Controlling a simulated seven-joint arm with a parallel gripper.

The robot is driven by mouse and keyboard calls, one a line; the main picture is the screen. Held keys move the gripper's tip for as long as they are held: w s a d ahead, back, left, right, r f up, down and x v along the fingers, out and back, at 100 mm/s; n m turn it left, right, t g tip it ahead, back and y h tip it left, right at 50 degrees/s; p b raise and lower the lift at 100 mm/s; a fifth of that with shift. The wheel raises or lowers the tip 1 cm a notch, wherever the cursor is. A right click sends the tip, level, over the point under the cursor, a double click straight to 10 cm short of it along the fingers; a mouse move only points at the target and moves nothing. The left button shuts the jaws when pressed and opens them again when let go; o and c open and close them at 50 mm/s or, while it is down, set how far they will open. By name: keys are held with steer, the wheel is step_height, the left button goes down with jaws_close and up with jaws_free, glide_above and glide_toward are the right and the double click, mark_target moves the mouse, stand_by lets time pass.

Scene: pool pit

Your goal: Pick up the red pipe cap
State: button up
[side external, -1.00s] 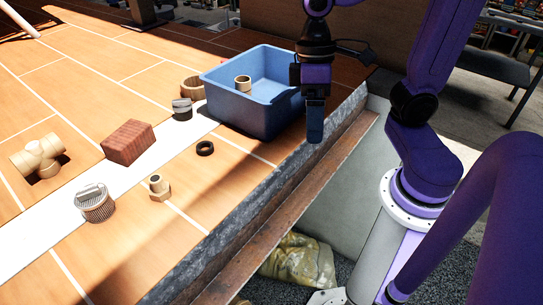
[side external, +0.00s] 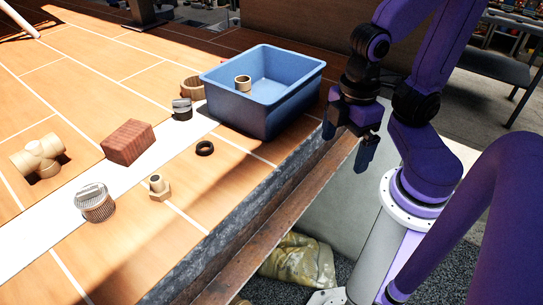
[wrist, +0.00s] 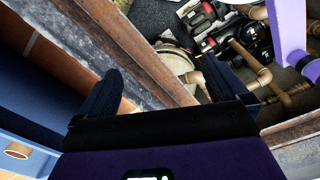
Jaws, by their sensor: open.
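I cannot make out a clearly red pipe cap in either view. A ribbed grey-brown cap-like piece (side external: 95,203) stands on the tiled deck at the lower left of the side view. A smaller dark and grey cap-like piece (side external: 182,109) stands left of the blue crate (side external: 258,112). My gripper (side external: 347,142) is open and empty, right of the crate, past the stone edge of the deck. In the wrist view my gripper (wrist: 160,88) has its two fingers apart with only the ledge and pit between them.
A red-brown brick (side external: 128,142), a tan tee fitting (side external: 38,157), a hex fitting (side external: 159,188), a black ring (side external: 205,148) and a tan ring (side external: 193,88) lie on the deck. A tan fitting (side external: 243,83) is inside the crate. Pipes (wrist: 258,75) show in the pit.

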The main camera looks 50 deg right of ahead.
steer(key=c, duration=0.9)
